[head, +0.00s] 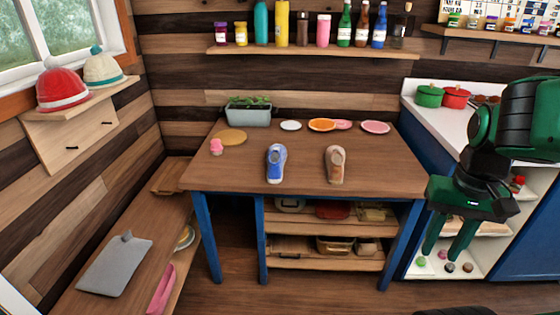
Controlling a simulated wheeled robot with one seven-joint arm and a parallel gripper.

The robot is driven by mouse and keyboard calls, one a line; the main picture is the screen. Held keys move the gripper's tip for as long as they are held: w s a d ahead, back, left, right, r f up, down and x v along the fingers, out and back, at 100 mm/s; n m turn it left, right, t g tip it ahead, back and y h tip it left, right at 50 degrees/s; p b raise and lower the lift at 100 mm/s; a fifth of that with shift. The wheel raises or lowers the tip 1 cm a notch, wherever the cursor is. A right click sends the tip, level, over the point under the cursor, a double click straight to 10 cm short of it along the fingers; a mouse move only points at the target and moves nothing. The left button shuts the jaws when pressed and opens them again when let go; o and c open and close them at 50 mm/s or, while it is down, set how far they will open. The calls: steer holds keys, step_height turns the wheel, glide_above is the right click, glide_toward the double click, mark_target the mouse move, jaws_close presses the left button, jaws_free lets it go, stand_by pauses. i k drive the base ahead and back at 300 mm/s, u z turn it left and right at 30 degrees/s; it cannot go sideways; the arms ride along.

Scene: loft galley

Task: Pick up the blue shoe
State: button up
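A blue shoe (276,163) with a pale sole edge lies on the wooden table (230,178), left of the middle near the front edge. A tan-brown shoe (335,164) lies to its right on the same table, apart from it. My gripper (447,256) is at the right of the head view, to the right of the table and well away from the blue shoe. Its two green fingers point down with a gap between them, and nothing shows between them.
The table also holds a planter (247,115), several plates, a round board (231,137) and a small pink item (216,146). A bottle shelf (310,52) hangs above. A bench (95,247) is at left, a counter with pots (429,96) at right. Table space around the shoes is clear.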

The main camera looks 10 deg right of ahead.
mark_target(276, 154)
steer(key=i, duration=0.95)
steer(key=u, duration=0.05)
